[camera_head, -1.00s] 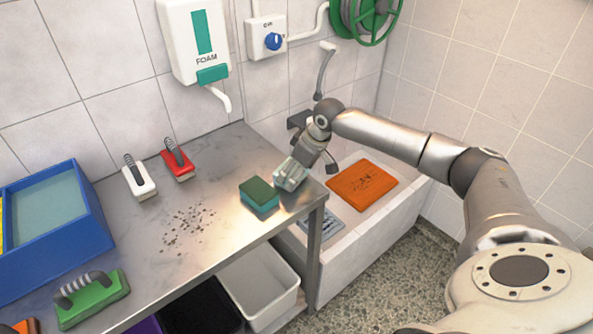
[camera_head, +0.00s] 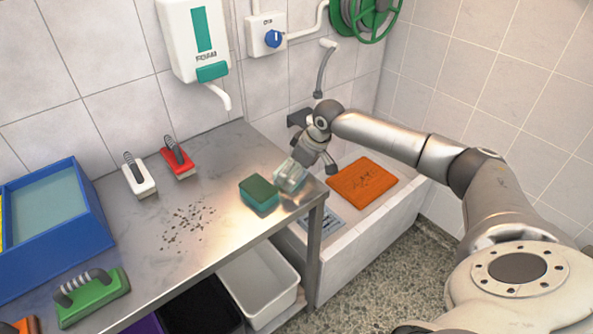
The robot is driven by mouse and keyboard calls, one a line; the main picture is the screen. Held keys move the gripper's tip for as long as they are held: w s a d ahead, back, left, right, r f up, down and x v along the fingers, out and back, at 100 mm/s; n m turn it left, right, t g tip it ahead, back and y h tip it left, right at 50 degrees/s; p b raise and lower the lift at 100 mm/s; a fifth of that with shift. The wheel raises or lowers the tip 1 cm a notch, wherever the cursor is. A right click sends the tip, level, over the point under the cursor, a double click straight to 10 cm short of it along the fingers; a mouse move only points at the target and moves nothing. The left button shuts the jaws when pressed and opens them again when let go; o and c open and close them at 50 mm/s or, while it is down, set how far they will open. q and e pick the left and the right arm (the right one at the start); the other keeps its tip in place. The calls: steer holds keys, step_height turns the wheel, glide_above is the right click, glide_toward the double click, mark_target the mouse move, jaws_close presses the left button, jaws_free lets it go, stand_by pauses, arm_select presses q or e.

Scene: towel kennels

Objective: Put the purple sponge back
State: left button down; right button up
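I see no sponge that is clearly purple. A sponge block (camera_head: 259,194) with a dark green top and teal sides lies on the metal table near its right end. My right gripper (camera_head: 289,178) points down at the table end, just right of this block. Its fingertips are blurred and pale, so I cannot tell whether they are open or hold something, or whether they touch the block. My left gripper is not in view.
White (camera_head: 139,178), red (camera_head: 178,163) and green (camera_head: 92,297) handled brushes and a blue tray (camera_head: 92,238) are on the table. Dark crumbs lie mid-table. Below are a white bin (camera_head: 291,301), a black bin and a purple edge (camera_head: 147,325). An orange mat (camera_head: 362,184) lies in the basin.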

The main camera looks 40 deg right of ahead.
steer(key=v, duration=1.2)
steer(key=shift+s+f, duration=0.1)
steer(key=shift+s, duration=0.05)
